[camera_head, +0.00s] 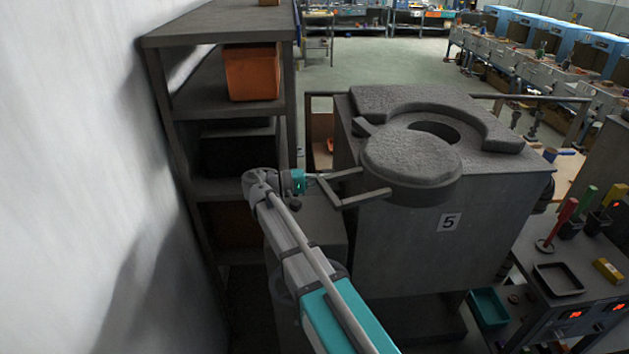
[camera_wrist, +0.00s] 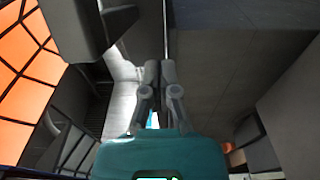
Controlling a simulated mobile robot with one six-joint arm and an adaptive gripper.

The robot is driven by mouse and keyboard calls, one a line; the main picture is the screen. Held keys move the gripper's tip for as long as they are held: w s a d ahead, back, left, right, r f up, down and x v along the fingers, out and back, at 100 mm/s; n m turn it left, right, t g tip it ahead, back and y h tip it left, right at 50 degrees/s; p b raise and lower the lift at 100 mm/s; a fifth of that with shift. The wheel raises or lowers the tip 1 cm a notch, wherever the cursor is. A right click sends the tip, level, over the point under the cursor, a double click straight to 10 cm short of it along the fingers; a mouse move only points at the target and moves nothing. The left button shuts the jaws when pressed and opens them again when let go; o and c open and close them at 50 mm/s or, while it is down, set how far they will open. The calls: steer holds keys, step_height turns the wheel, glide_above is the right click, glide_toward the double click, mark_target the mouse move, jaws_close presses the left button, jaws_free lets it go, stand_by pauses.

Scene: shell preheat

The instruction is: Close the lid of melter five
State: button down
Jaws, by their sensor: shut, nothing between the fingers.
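Melter five (camera_head: 400,245) is a grey box marked 5, with a round opening (camera_head: 434,131) in its top. Its thick round grey lid (camera_head: 412,158) sits swung toward the front left, overhanging the front edge and leaving part of the opening uncovered. A bar handle (camera_head: 358,198) juts left from the lid. My gripper (camera_head: 314,177) is at the handle's left end; whether it touches cannot be told. In the wrist view, the gripper's fingers (camera_wrist: 160,70) are together and hold nothing. A dark grey piece (camera_wrist: 75,25) shows close at upper left there.
A dark shelf rack (camera_head: 215,105) with an orange bin (camera_head: 251,72) stands left of the melter, near the white wall (camera_head: 70,180). A side bench (camera_head: 545,270) with a black tray (camera_head: 558,279) and coloured tools is at right. Open floor (camera_head: 385,60) lies beyond.

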mark_target(352, 176)
steer(key=d, duration=0.7)
steer(key=shift+w+d, duration=0.15)
steer(key=shift+w, duration=0.15)
